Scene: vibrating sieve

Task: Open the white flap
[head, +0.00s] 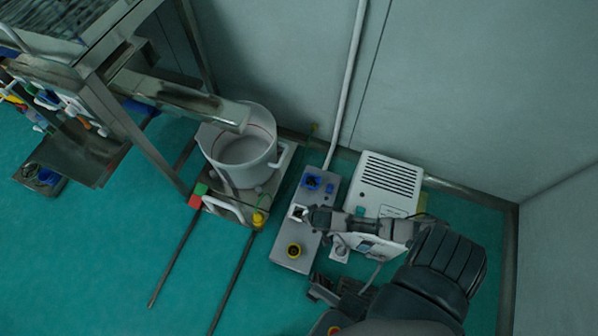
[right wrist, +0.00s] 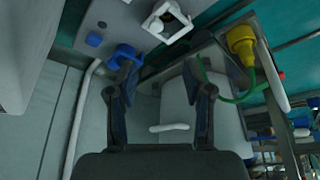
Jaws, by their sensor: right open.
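The white flap (head: 294,210) is a small white square piece on a grey control box (head: 283,262). It also shows at the top of the right wrist view (right wrist: 152,27), with a dark centre. I cannot tell how far it stands open. My right gripper (head: 312,216) is just right of it in the head view, over the box. In the right wrist view its two fingers (right wrist: 164,78) are spread with nothing between them. The flap lies beyond the fingertips, apart from them in the picture.
A white pot (head: 243,150) stands left. A conduit (head: 347,85) runs up the wall. Open green floor lies below left.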

